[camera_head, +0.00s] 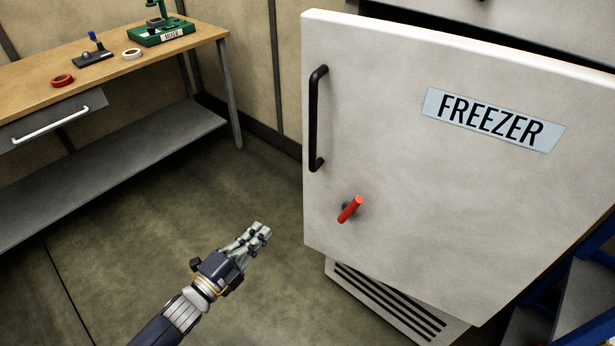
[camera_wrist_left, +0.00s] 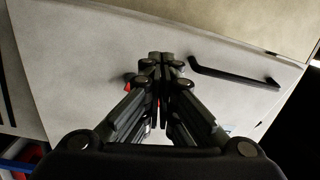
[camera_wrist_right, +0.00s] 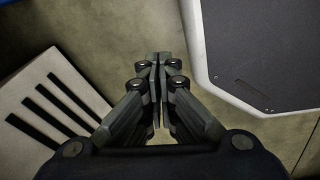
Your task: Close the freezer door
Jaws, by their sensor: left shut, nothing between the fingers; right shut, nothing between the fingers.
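The white freezer door (camera_head: 400,200) fills the right of the head view and stands ajar, with a dark gap along its top edge. It has a black vertical handle (camera_head: 316,118), a red lever (camera_head: 350,209) and a blue FREEZER label (camera_head: 494,120). My left gripper (camera_head: 264,231) is shut and empty, left of and apart from the door in the head view. In the left wrist view the door (camera_wrist_left: 80,60) and its handle (camera_wrist_left: 235,74) lie beyond the shut fingers, which partly hide the red lever. My right gripper (camera_wrist_right: 158,58) is shut and empty in its wrist view.
The freezer's vented base (camera_head: 385,305) shows below the door. A wooden workbench (camera_head: 110,75) with red and white tape rolls, a green tool and a drawer stands at the left. Blue steps (camera_head: 590,290) are at the lower right. The floor (camera_head: 150,220) between bench and freezer is clear.

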